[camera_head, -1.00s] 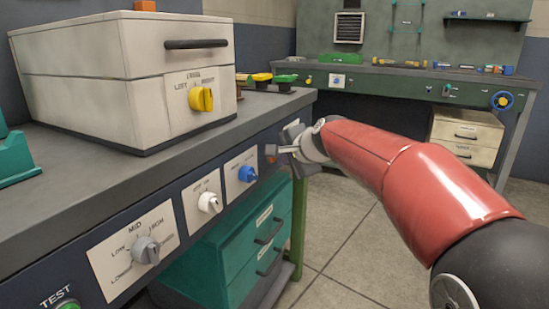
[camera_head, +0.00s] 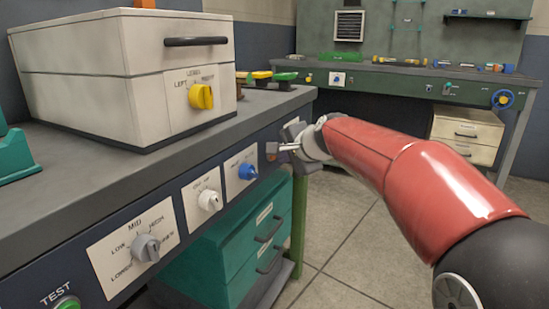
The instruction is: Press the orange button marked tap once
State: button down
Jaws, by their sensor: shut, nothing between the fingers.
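An orange-brown button (camera_head: 271,148) shows small on the dark front panel of the near bench, right of the blue knob. Its marking cannot be read. My gripper (camera_head: 284,147) is shut and empty, its fingertips pointing left at the button. The tips are very close to the button; I cannot tell whether they touch it. My gripper hides part of the panel around it.
The front panel also carries a blue knob (camera_head: 247,171), a white knob (camera_head: 210,200), a grey knob (camera_head: 146,247) and a green test button (camera_head: 67,303). A white box (camera_head: 80,101) stands on the bench. Teal drawers (camera_head: 215,250) are below.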

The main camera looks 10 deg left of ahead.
jog(key=shift+s+d, duration=0.1)
jog(key=shift+d, duration=0.25)
jog(key=shift+s+d+b, duration=0.3)
jog(key=shift+d+b, duration=0.2)
jog(key=shift+d, duration=0.3)
jog(key=shift+s+d+b, duration=0.25)
jog(key=shift+d+b, duration=0.25)
jog(key=shift+d, duration=0.25)
jog(key=shift+s+d+b, duration=0.3)
jog(key=shift+d+b, duration=0.2)
jog(key=shift+d, duration=0.3)
jog(key=s+d+f+n+g+h+p, duration=0.1)
jog(key=s+d, duration=0.4)
jog(key=s, duration=0.6)
jog(key=s+d+f+n+g+h+p, duration=0.1)
jog(key=s+d+f+n+h+p, duration=0.2)
jog(key=s, duration=0.8)
jog(key=s+d+f+n+g+h+p, duration=0.1)
jog(key=s+d+f+n+p, duration=0.3)
jog(key=s+d, duration=0.4)
jog(key=s+f+n+h, duration=0.1)
jog(key=s, duration=0.2)
jog(key=shift+s+d+f+g+h, duration=0.2)
jog(key=shift+s+f+g+h, duration=0.05)
jog(key=shift+s+g+h, duration=0.15)
